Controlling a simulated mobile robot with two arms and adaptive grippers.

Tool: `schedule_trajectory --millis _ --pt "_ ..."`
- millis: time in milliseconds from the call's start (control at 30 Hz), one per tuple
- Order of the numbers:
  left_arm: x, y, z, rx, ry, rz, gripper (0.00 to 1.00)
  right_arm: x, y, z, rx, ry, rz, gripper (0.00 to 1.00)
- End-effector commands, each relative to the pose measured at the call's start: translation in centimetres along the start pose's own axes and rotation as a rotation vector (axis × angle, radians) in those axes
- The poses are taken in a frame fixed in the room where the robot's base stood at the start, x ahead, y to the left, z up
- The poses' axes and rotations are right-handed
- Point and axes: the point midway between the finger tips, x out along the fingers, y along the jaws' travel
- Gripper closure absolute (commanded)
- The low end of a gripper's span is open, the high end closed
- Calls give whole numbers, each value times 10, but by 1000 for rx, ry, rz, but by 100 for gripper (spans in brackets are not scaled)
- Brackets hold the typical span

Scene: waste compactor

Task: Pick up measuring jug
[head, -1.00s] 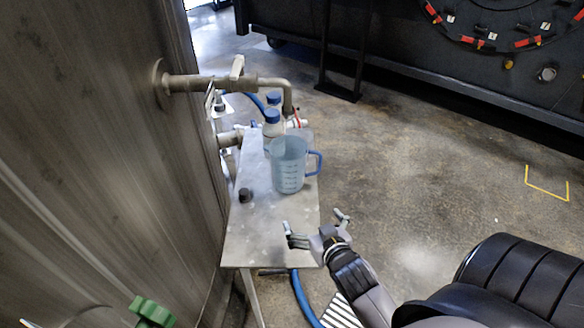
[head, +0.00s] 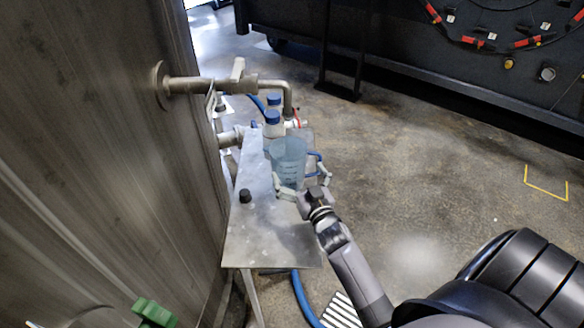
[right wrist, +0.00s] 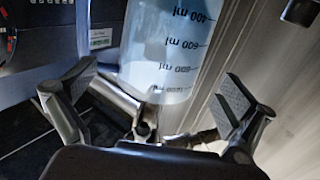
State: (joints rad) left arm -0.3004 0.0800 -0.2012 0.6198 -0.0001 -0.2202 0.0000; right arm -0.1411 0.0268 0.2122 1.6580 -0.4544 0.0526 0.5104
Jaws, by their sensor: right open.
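The measuring jug (head: 288,153) is a translucent pale-blue jug with a blue handle, standing upright on the small metal table (head: 248,238). My right gripper (head: 302,181) is open at the near side of the jug. One finger is at the jug's lower left, the other by the handle. The gripper hides part of the jug's lower body and handle. In the right wrist view the jug (right wrist: 165,52), with its printed ml scale, appears between the two spread fingers (right wrist: 158,88). I cannot tell whether either finger touches it. My left gripper is not in view.
Bottles with blue caps (head: 272,118) stand behind the jug. A metal pipe with a valve (head: 215,83) runs above the table's far end. A small black cap (head: 245,196) lies at the table's left. A large metal wall (head: 100,130) closes the left side.

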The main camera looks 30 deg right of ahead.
Motion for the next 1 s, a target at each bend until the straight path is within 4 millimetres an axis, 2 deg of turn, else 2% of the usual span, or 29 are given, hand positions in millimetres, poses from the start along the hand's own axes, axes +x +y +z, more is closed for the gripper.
schedule_trajectory --millis 267,533,833,1000 --pt "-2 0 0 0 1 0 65 22 -1 0 -1 0 0 0" --pt "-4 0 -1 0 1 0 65 60 -2 1 -1 1 0 0" --pt "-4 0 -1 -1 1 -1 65 64 -2 2 -1 -1 0 0" --pt "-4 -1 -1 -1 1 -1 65 64 -2 2 -1 -1 0 11"
